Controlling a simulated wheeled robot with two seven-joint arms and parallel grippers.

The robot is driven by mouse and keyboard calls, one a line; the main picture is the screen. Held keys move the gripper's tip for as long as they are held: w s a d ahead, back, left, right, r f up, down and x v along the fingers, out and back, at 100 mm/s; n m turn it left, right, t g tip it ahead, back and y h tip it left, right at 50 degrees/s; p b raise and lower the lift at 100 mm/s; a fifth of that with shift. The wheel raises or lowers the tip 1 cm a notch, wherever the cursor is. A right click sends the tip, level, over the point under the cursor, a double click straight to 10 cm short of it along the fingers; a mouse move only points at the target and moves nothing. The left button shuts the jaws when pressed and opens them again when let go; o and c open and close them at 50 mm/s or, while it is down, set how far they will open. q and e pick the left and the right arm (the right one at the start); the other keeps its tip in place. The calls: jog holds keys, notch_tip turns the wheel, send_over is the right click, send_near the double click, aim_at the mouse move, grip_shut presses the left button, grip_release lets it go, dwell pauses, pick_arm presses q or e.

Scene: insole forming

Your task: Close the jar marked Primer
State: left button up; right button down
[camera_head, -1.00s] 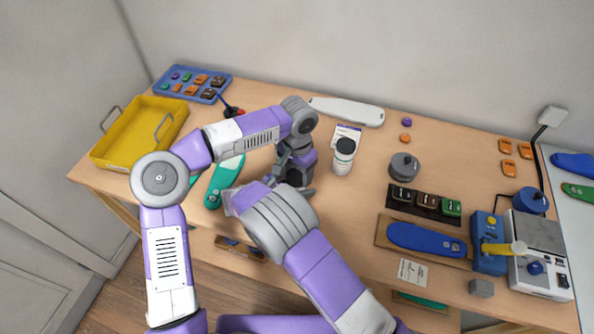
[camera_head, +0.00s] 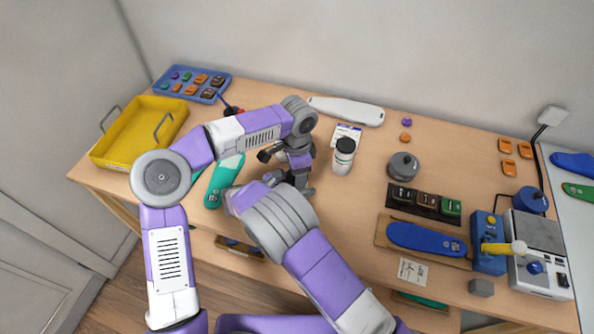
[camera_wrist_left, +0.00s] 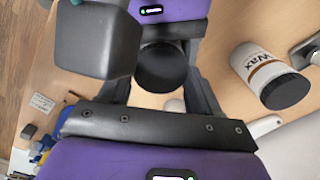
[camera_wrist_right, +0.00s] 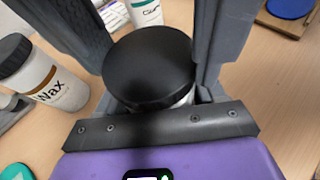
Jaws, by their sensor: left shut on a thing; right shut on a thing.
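A black round lid (camera_wrist_right: 150,68) sits at the top of a white jar, with only a sliver of the jar (camera_wrist_right: 186,98) showing beneath it. No label shows on that jar, so I cannot read its name. My right gripper (camera_wrist_right: 158,84) is around the jar, its fingers on either side. My left gripper (camera_wrist_left: 162,80) is at the black lid, which shows between its fingers in the left wrist view. In the head view both grippers meet left of the table's middle, largely hidden by my arms. Whether the lid is fully seated cannot be told.
A jar marked Wax (camera_wrist_right: 45,80) stands close beside the held jar. A white jar with a black lid (camera_head: 343,156) stands near the middle. A teal insole (camera_head: 224,180) lies left of the grippers, a yellow tray (camera_head: 98,157) further left. Insole tools and a machine (camera_head: 540,240) fill the right.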

pick_arm(q)
jog(key=o, duration=1.2)
jog(key=shift+r, duration=0.1)
jog(key=shift+r, duration=2.15)
jog(key=shift+o, duration=1)
notch_tip(320, 180, up, 12)
pick_arm(e)
jog(key=shift+c, duration=0.2)
grip_release()
